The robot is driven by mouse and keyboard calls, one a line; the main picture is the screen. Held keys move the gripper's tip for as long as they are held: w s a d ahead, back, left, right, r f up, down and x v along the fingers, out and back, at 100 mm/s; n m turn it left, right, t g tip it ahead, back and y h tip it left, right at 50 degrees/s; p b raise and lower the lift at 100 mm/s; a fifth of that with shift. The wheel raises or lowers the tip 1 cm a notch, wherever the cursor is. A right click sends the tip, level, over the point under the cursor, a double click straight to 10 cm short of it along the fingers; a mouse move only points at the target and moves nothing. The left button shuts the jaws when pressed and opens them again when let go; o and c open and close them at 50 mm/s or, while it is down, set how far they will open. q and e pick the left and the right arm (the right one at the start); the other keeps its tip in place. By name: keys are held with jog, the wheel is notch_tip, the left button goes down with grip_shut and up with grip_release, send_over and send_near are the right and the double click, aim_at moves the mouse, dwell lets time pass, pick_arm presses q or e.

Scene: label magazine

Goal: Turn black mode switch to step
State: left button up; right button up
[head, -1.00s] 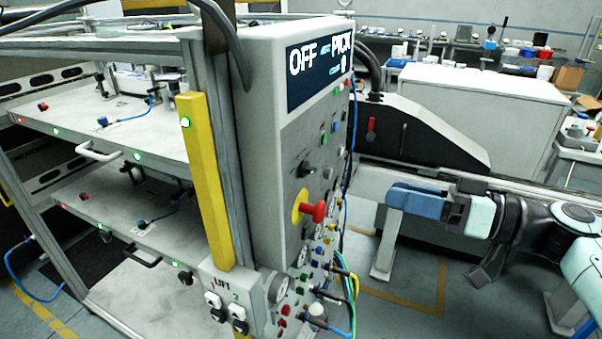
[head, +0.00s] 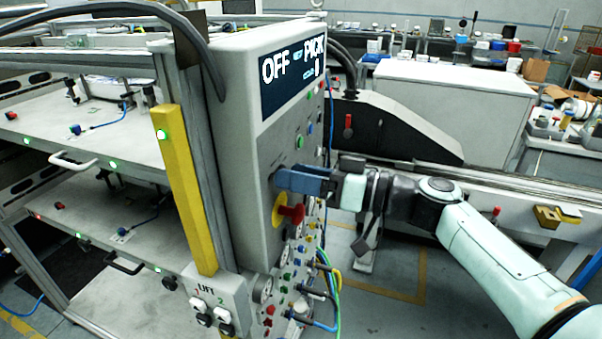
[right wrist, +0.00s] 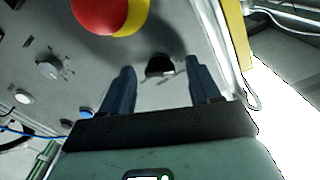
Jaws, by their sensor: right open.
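The black mode switch (right wrist: 160,66) shows on the grey panel in the right wrist view, between the two fingertips, with a gap on each side. My right gripper (right wrist: 159,72) is open, with its blue fingers pointing at the panel. In the head view the right gripper (head: 282,180) is at the panel face, just above the red emergency button (head: 291,213), and its fingers largely hide the switch. I cannot tell the switch's exact setting. The display (head: 291,78) above reads OFF and PICK. My left gripper is not in view.
The red button with its yellow base sits close to the fingers. A grey knob (right wrist: 49,67) and small coloured buttons are on the panel. Cables and hoses (head: 330,285) hang at the lower panel edge. A yellow post (head: 185,190) stands left of the panel.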

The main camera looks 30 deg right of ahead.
jog(key=c, duration=1)
jog(key=shift+c, duration=0.2)
